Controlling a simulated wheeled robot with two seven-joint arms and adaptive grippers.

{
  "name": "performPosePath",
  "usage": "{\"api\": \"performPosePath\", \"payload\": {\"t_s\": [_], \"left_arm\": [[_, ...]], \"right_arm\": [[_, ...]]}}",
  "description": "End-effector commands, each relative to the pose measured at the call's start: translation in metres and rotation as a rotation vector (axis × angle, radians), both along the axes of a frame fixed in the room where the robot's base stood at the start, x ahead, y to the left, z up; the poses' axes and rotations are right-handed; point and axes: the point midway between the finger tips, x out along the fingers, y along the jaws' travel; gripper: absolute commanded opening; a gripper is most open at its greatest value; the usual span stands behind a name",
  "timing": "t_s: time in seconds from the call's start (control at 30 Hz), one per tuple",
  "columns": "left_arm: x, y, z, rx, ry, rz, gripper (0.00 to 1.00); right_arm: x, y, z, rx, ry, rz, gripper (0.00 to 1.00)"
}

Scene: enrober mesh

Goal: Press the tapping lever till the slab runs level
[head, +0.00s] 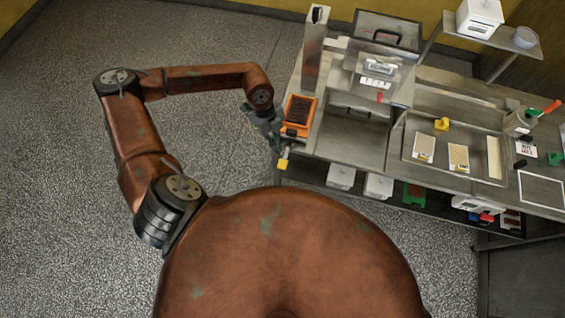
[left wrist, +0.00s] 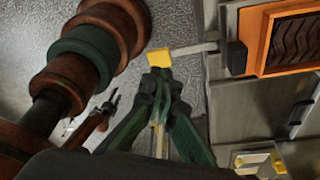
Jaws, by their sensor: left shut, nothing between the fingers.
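The tapping lever has a yellow end (head: 283,164), which sticks out in front of the bench's left end. In the left wrist view the yellow end (left wrist: 162,56) sits on a grey rod that runs to a dark block beside the orange frame. The slab (head: 299,109) is dark brown and ridged, and lies in an orange frame (head: 296,130); part of the slab (left wrist: 297,40) also shows in the left wrist view. My left gripper (head: 277,148) is shut and empty, its fingertips (left wrist: 160,74) right by the yellow end. I cannot tell whether they touch. My right gripper is not in view.
A tall metal column (head: 315,50) stands behind the orange frame, with a metal machine (head: 378,65) to its right. A tray with pale slabs (head: 424,147) and a yellow piece (head: 442,124) lies farther right. Floor (head: 60,150) left of the bench is clear.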

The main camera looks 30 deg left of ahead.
Motion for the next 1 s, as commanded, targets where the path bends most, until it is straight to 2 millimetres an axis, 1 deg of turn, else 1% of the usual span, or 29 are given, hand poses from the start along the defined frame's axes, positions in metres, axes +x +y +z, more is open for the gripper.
{"api": "performPosePath", "payload": {"t_s": [0.23, 0.37, 0.57, 0.83, 1.0], "left_arm": [[0.000, 0.000, -0.001, 0.001, -0.001, -0.002, 0.00], [0.000, -0.001, -0.005, 0.000, -0.001, -0.003, 0.00], [-0.001, -0.005, -0.023, 0.001, 0.000, -0.004, 0.00], [-0.004, -0.013, -0.056, 0.000, 0.000, -0.005, 0.00], [-0.004, -0.016, -0.067, 0.000, -0.002, -0.004, 0.00]], "right_arm": [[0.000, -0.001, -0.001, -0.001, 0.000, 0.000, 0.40], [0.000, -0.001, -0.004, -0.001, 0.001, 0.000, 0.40], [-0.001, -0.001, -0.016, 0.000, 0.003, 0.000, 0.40], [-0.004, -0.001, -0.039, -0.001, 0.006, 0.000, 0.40], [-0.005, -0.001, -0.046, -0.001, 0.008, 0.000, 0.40]]}}
